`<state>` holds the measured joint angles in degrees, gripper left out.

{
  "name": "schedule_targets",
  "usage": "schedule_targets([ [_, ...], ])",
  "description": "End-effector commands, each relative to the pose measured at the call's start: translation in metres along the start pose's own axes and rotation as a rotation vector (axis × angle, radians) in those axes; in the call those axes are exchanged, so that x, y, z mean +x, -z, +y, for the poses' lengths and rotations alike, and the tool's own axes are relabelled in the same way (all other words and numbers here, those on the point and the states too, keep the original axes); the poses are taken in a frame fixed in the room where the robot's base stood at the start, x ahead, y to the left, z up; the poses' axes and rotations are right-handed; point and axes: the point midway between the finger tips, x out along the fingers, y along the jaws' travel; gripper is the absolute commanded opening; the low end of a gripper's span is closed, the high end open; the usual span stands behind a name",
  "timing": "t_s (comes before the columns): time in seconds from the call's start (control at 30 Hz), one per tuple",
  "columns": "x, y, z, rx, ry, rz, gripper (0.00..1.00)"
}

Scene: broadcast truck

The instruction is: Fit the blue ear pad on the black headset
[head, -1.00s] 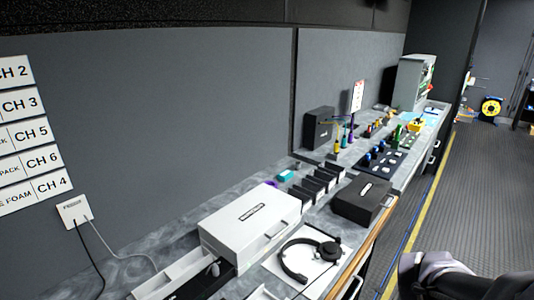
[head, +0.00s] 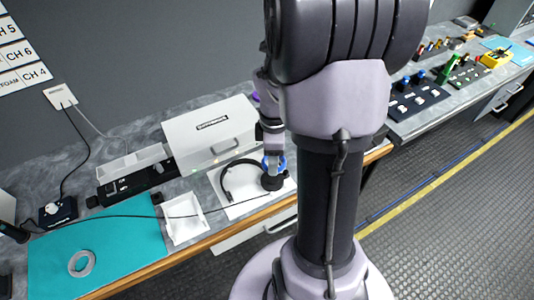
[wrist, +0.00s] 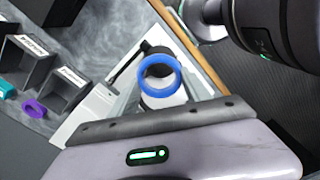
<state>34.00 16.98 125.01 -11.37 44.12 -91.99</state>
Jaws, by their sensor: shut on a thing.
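The black headset (head: 227,182) lies on a white sheet (head: 243,208) on the counter, its near ear cup (head: 271,183) to the right. My gripper (head: 272,158) is shut on the blue ear pad (head: 282,164), just above that ear cup. In the wrist view the blue ear pad (wrist: 160,93) is an open ring held in front of the fingers, with part of the headset (wrist: 125,62) behind it. I cannot tell whether the pad touches the cup. My arm hides part of the counter to the right.
A white case (head: 212,130) stands behind the headset. A small white tray (head: 184,218) and a teal mat with a grey ring (head: 80,263) lie to the left. A thin black cable crosses the counter. The wrist view shows a purple ring (wrist: 33,107) near black bins.

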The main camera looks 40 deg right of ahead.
Motion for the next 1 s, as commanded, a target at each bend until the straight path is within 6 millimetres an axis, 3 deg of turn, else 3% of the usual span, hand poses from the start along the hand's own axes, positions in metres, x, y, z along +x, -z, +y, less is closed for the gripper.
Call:
schedule_targets([
  [0.43,0.001,0.000,0.001,0.000,0.001,0.000,0.18],
  [0.83,0.049,0.000,0.000,0.000,0.001,0.000,0.18],
  [1.0,0.060,0.000,0.001,0.000,0.000,0.000,0.18],
])
